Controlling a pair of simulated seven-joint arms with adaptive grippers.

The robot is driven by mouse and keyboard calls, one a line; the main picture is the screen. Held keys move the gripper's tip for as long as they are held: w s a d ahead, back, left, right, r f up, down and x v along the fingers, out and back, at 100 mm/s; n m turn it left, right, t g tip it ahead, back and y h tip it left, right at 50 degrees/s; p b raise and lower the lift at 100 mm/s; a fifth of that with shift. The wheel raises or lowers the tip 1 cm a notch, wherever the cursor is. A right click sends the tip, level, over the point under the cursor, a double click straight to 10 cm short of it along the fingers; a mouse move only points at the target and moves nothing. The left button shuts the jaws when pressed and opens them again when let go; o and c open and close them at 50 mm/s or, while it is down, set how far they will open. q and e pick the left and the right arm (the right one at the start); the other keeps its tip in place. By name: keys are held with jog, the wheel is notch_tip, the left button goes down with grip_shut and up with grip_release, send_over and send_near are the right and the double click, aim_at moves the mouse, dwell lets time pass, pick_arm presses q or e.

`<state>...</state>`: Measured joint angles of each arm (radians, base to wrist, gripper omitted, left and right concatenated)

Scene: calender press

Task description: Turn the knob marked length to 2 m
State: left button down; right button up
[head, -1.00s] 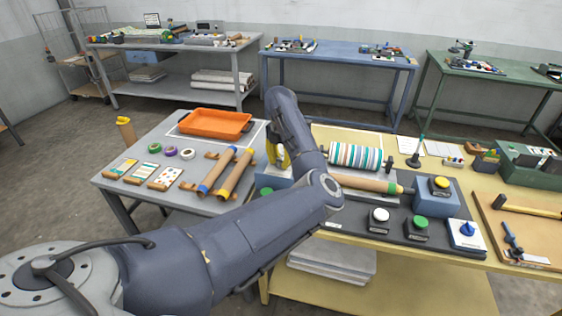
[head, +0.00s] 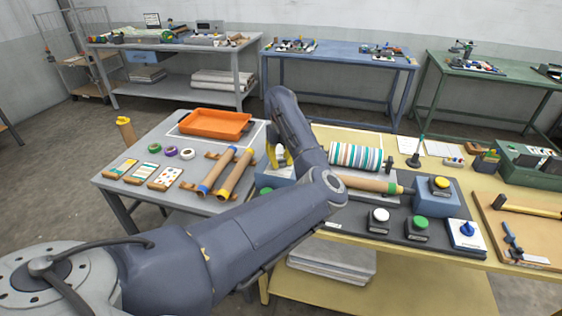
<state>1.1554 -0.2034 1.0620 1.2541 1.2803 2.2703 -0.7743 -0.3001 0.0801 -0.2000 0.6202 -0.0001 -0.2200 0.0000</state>
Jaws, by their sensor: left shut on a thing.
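A blue pointer knob on a white plate (head: 466,235) is at the right front of the dark press base; its marking is too small to read. My left gripper (head: 279,157) is at the left end of the press, above a blue block (head: 275,178), and partly hidden by my forearm. Its yellow fingers are shut on a pale thing between them, mostly hidden, so I cannot tell what it is. The gripper is well apart from the blue pointer knob. My right gripper is not in view.
The press has a striped roller (head: 355,157), a brown roller (head: 368,183), and yellow (head: 440,184), white (head: 379,215) and green (head: 420,223) buttons. A grey table (head: 130,200) holds an orange tray (head: 214,123) and tubes. A wooden board (head: 520,222) with a hammer lies right.

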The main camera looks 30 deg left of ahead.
pick_arm(q)
jog(key=n, duration=0.5)
jog(key=shift+n, duration=0.3)
jog(key=n, duration=0.4)
jog(key=shift+n, duration=0.7)
jog(key=c, duration=0.9)
grip_release()
jog(key=shift+r, duration=0.15)
notch_tip(320, 180, up, 12)
jog(key=shift+f, duration=0.15)
